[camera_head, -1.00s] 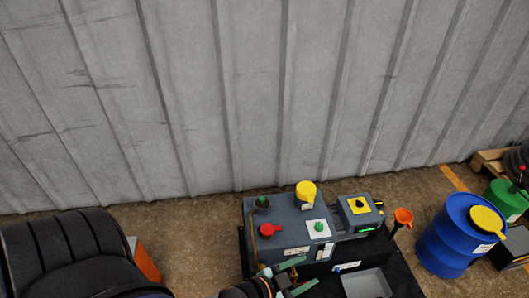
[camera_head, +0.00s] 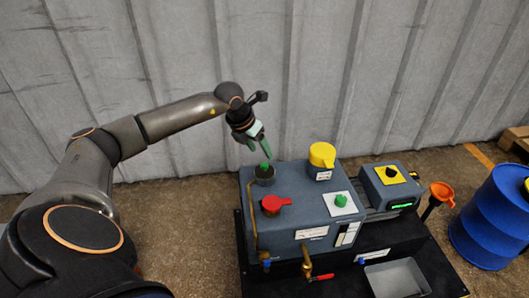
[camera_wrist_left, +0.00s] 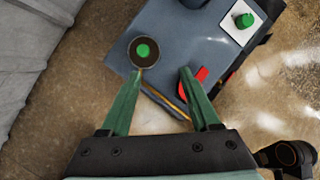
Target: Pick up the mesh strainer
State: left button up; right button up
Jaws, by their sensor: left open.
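A dark round piece with a green knob (camera_head: 264,174) sits on the top left corner of the blue-grey machine (camera_head: 300,225). It also shows in the left wrist view (camera_wrist_left: 143,51). I cannot tell whether this piece is the mesh strainer, and no mesh is clearly visible anywhere. My left gripper (camera_head: 261,148) is open just above the green knob, with its green fingers pointing down. In the left wrist view the fingers (camera_wrist_left: 157,76) are apart with nothing between their tips, and the knob lies ahead, toward the left finger. My right gripper is not in view.
The machine top carries a red handle (camera_head: 272,204), a yellow cap (camera_head: 321,155) and a green button (camera_head: 341,200). A grey tray (camera_head: 398,279) lies at the front. An orange funnel (camera_head: 442,192) and a blue drum (camera_head: 490,220) stand right. A grey wall (camera_head: 330,70) rises behind.

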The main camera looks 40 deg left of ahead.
pick_arm(q)
jog(key=a+y, duration=0.1)
jog(key=a, duration=0.2)
jog(key=b, duration=0.3)
send_over(264, 164)
jog(key=s, duration=0.3)
jog(key=f, duration=0.6)
jog(key=shift+w+a+f, duration=0.1)
jog(key=shift+w+a, duration=0.05)
jog(key=shift+a, duration=0.05)
jog(key=b+x, duration=0.2)
jog(key=x, duration=0.1)
jog(key=b+x, duration=0.1)
jog(key=x, duration=0.1)
jog(key=shift+w+d+f, duration=0.1)
jog(key=shift+d+f, duration=0.05)
jog(key=shift+d, duration=0.2)
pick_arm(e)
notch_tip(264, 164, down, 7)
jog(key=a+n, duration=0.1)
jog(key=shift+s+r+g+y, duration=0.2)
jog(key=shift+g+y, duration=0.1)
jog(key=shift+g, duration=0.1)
pick_arm(q)
jog(key=shift+c, duration=0.3)
grip_shut()
